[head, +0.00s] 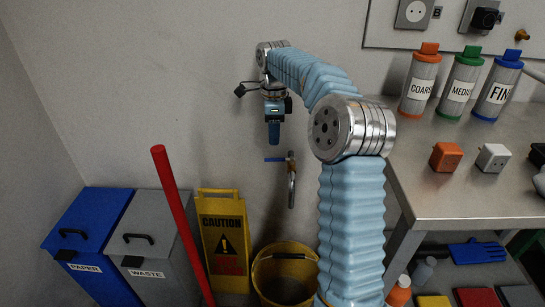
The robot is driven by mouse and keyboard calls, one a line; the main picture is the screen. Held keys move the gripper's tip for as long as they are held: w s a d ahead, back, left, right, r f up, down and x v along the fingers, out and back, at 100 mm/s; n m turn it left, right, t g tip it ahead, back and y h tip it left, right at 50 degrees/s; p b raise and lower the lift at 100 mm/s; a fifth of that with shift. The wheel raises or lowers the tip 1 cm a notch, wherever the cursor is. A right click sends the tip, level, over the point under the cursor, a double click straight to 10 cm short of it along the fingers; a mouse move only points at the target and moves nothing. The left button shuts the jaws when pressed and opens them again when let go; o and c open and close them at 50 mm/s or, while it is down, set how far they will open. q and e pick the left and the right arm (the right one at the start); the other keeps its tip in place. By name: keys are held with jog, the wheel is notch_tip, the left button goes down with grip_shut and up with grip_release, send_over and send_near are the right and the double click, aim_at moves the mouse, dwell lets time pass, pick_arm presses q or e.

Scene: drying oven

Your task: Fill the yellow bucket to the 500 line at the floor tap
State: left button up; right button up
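The yellow bucket (258,272) stands on the floor at the bottom middle, partly hidden by my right arm. Its inside looks dark; I cannot read a 500 line or tell a water level. The floor tap (291,180) is on the wall above the bucket, with a blue lever (274,159) pointing left and a spout hanging down. My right gripper (273,138) is in front of the wall, just above the lever and apart from it in the picture. It points down, and its fingers look like one narrow block, so its opening is unclear. My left gripper is not in view.
Blue paper (88,236) and grey waste (150,238) bins stand at the left. A steel bench (440,195) with labelled canisters and small blocks fills the right.

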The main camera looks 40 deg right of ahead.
aim_at(279, 159)
notch_tip(279, 159, down, 9)
jog(key=shift+f, duration=0.15)
jog(key=shift+s+a, duration=0.1)
